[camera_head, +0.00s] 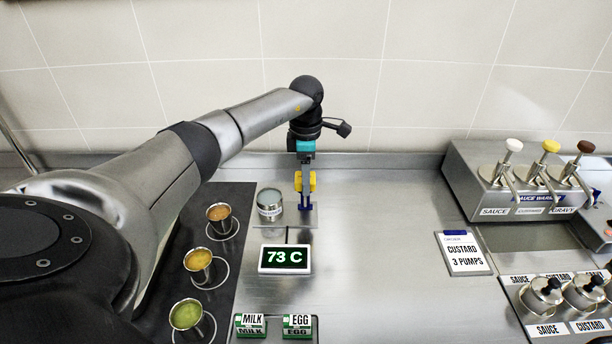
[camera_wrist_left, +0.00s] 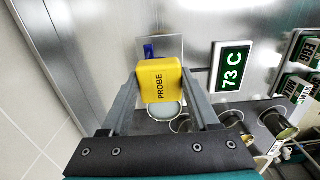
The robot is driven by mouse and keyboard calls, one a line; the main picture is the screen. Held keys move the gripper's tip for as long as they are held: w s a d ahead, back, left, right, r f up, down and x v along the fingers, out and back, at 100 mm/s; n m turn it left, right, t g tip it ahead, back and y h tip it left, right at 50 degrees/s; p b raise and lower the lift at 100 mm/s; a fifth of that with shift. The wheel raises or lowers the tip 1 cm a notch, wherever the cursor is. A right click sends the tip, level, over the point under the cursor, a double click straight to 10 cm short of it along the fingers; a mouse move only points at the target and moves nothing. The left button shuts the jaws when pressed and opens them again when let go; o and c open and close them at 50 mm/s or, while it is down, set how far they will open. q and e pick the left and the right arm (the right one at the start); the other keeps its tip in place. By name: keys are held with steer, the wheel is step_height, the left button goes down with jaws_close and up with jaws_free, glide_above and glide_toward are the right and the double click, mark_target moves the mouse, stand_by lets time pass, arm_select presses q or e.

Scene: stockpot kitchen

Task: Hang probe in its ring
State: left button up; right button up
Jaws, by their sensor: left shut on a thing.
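The yellow probe (camera_head: 312,181), with PROBE printed on its top, is between the fingers of my left gripper (camera_head: 305,182). It also shows in the left wrist view (camera_wrist_left: 160,82), with a grey finger on each side. My left gripper is shut on it, pointing down. Below it a blue part (camera_head: 305,208) stands over a small metal plate (camera_head: 300,222); in the wrist view the blue part (camera_wrist_left: 149,50) shows just beyond the probe. I cannot tell whether this blue part is the ring, nor whether the probe touches it. My right gripper is not in view.
A labelled metal cup (camera_head: 270,205) stands close left of the probe. The display (camera_head: 285,259) reads 73 C. Small cups of orange (camera_head: 219,213), yellow (camera_head: 198,260) and green (camera_head: 186,315) liquid stand on a dark mat. The counter is clear to the right, before the order card (camera_head: 463,254).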

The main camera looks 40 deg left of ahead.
arm_select(q)
steer(key=o, duration=1.5)
steer(key=shift+c, duration=0.2)
step_height(320, 180, up, 15)
steer(key=p, duration=0.1)
steer(key=shift+r, duration=0.15)
steer(key=shift+s, duration=0.1)
